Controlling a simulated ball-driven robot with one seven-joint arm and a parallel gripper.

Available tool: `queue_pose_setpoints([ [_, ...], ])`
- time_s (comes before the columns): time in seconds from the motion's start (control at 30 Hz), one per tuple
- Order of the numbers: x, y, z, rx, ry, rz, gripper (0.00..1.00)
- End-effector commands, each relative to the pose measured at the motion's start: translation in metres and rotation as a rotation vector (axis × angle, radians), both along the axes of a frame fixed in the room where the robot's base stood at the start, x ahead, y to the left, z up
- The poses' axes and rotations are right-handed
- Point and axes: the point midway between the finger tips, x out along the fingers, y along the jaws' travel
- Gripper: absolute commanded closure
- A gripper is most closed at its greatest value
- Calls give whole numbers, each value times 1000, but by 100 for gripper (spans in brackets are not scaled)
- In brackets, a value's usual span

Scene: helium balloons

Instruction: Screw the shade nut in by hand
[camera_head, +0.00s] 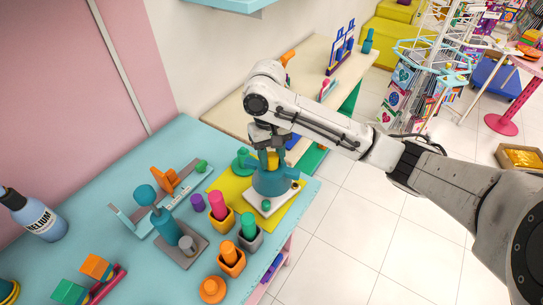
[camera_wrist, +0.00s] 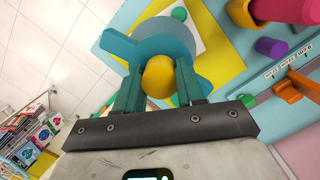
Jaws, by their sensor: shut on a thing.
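A yellow rounded piece, which looks like the shade nut (camera_wrist: 158,76), sits between the two teal fingers of my gripper (camera_wrist: 159,88). My gripper is shut on it from above. It also shows in the head view as a small yellow patch (camera_head: 272,161) under my gripper (camera_head: 267,148). Right beneath it is a wide teal body, likely the shade (camera_head: 271,183), with a lug showing at its side in the wrist view (camera_wrist: 118,45). The teal body stands on a white plate (camera_head: 257,205). Whether the nut's thread is engaged is hidden.
The plate rests on a yellow mat (camera_head: 228,186) near the teal table's (camera_head: 130,170) right edge. Close on the left stand a pink-topped yellow holder (camera_head: 219,208), orange and grey holders and a teal-knobbed stand (camera_head: 160,215). A helium bottle (camera_head: 38,216) is far left.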

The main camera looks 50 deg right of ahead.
Motion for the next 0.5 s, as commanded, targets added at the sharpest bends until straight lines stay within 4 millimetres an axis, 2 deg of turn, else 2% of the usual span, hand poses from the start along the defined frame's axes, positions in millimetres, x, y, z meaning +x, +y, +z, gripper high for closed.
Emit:
queue_pose_setpoints([
  [0.1, 0, -1, 1, 0, -1, -74, 90],
  [0.3, 0, -1, 1, -2, 0, -82, 90],
  [0.33, 0, -1, 1, -2, 0, -82, 60],
  [0.5, 0, 0, 1, -1, 0, -80, 43],
])
